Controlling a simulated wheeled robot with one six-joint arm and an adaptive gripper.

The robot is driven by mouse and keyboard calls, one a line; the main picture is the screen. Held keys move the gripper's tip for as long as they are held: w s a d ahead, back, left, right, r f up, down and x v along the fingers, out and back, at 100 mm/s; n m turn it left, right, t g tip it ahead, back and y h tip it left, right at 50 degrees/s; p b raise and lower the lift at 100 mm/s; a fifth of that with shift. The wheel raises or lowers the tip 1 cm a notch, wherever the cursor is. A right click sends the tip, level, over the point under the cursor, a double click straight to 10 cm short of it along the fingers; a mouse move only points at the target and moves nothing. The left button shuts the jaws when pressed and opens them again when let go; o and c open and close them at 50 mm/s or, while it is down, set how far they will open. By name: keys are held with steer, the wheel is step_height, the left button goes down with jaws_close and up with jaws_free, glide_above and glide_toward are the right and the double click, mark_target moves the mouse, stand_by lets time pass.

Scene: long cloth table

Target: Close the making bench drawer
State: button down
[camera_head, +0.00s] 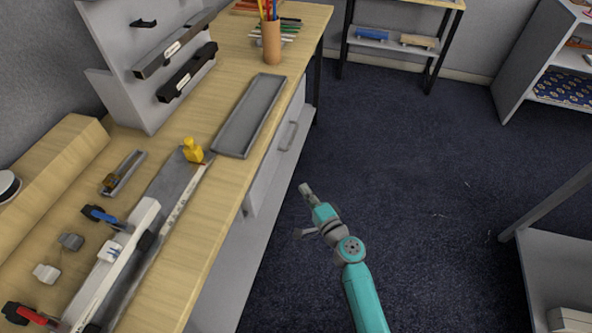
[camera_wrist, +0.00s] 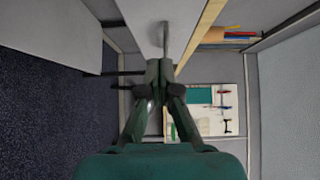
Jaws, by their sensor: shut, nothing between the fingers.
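The making bench (camera_head: 225,195) has a wooden top and runs along the left of the head view. Its grey drawer front (camera_head: 272,160) is under the top's right edge and carries a bar handle (camera_head: 290,135). I cannot tell how far the drawer stands out. My gripper (camera_head: 306,189) is shut and empty, to the right of the drawer front in the head view. In the wrist view, the shut fingertips (camera_wrist: 159,66) show just below the handle (camera_wrist: 165,36) on the drawer front (camera_wrist: 143,15). Contact cannot be judged.
On the bench are a grey tray (camera_head: 250,115), a pencil cup (camera_head: 271,42), a yellow item (camera_head: 193,150) and several clamps. A small shelf (camera_head: 395,40) stands at the back. A grey unit (camera_head: 555,270) is at the right. The dark carpet (camera_head: 420,150) between is clear.

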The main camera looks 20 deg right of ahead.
glide_toward(274, 160)
steer(key=w+d, duration=0.2)
steer(key=w, duration=0.2)
steer(key=shift+w+a, duration=0.65)
steer(key=shift+a, duration=0.3)
steer(key=shift+w+a, duration=0.45)
steer(key=shift+a, duration=0.1)
steer(key=shift+a, duration=0.1)
